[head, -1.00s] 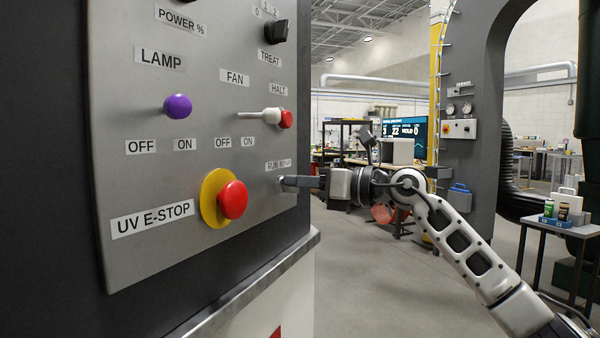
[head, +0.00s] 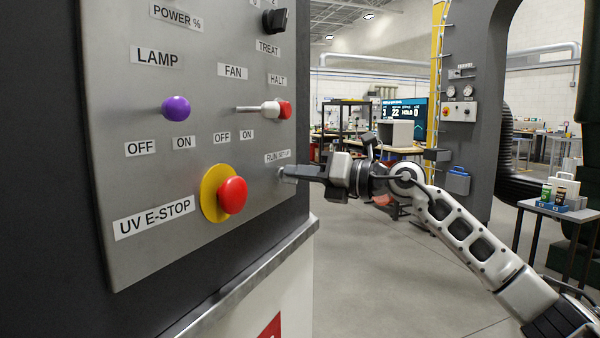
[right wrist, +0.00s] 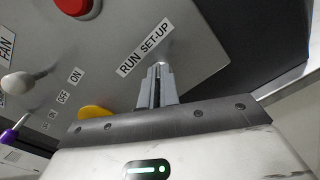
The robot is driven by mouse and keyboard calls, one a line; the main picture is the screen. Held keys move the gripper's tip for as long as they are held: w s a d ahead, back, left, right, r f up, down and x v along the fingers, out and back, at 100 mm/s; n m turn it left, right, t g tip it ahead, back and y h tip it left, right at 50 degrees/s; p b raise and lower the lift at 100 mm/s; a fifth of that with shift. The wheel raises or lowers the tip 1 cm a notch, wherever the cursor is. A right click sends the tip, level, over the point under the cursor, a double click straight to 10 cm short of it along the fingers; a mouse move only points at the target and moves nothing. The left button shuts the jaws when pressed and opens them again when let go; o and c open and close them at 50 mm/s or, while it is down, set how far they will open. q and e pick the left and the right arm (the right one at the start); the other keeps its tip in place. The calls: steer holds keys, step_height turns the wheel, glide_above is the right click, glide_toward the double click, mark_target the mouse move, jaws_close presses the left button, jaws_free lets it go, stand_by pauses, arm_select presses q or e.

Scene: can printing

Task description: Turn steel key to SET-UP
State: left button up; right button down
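The steel key (head: 281,174) sits in the panel just below the RUN SET-UP label (head: 278,157). Only a little of it shows at my right gripper's fingertips. My right gripper (head: 289,173) reaches in from the right with its fingertips at the key, close to the panel face. In the right wrist view the two fingers (right wrist: 158,82) are nearly together with a thin strip between them, and the label (right wrist: 144,48) lies slanted beyond their tips. The fingers hide most of the key, so its exact angle cannot be told. My left gripper is out of view.
A metal ledge (head: 250,275) runs below.

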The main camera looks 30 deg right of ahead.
steer(key=c, duration=1.6)
jaws_free()
steer(key=shift+c, duration=0.2)
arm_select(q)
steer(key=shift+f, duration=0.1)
